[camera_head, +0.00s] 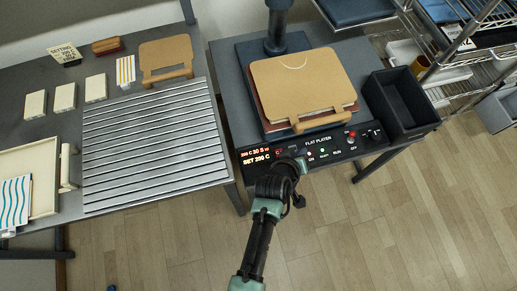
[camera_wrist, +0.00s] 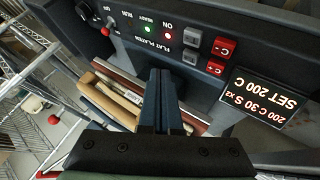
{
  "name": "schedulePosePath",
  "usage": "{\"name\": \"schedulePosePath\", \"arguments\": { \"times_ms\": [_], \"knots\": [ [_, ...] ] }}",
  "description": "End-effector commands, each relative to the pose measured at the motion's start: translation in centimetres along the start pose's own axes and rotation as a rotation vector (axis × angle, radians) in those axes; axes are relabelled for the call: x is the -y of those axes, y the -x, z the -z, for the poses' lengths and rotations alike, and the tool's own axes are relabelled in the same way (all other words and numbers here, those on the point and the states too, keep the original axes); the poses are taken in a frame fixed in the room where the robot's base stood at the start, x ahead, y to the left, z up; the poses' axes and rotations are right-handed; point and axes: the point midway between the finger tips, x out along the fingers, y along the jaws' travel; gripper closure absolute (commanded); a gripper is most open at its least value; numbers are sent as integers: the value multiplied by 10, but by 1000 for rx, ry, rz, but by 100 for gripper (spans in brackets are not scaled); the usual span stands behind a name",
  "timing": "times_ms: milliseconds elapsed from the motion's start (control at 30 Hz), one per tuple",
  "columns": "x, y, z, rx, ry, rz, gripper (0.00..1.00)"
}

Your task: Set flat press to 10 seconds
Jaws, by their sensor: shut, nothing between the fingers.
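The flat press (camera_head: 300,85) stands on the right table with a tan padded board on top. Its front control panel (camera_head: 325,147) reads FLAT PLATEN. The display (camera_wrist: 265,105) appears upside down in the wrist view and reads 200 C, 30 S, x2, SET 200 C. Beside it are two red buttons (camera_wrist: 222,48) and two grey buttons (camera_wrist: 193,44). ON is lit red and READY green. My gripper (camera_wrist: 161,75) is shut and empty, its fingertips near the panel's lower edge beside the grey buttons. In the head view my gripper (camera_head: 291,165) covers part of the panel.
A black bin (camera_head: 400,103) stands right of the press. Wire shelving (camera_head: 470,50) is at the far right. The left table holds a slatted metal rack (camera_head: 150,150), pale blocks (camera_head: 65,97), a tan pad (camera_head: 166,53) and a tray (camera_head: 45,160). The floor in front is clear.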

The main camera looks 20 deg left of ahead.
Motion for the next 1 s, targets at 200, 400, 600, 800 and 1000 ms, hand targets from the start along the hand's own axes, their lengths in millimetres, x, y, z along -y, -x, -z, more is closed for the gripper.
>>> {"name": "schedulePosePath", "arguments": {
  "times_ms": [200,400,600,800,1000],
  "knots": [
    [0,0,0,0,0,0,100],
    [0,0,0,0,-3,1,100],
    [-2,4,0,-1,-189,45,100],
    [-6,12,4,-3,-648,157,100],
    [-14,22,13,-1,-1052,262,100]
  ]
}}
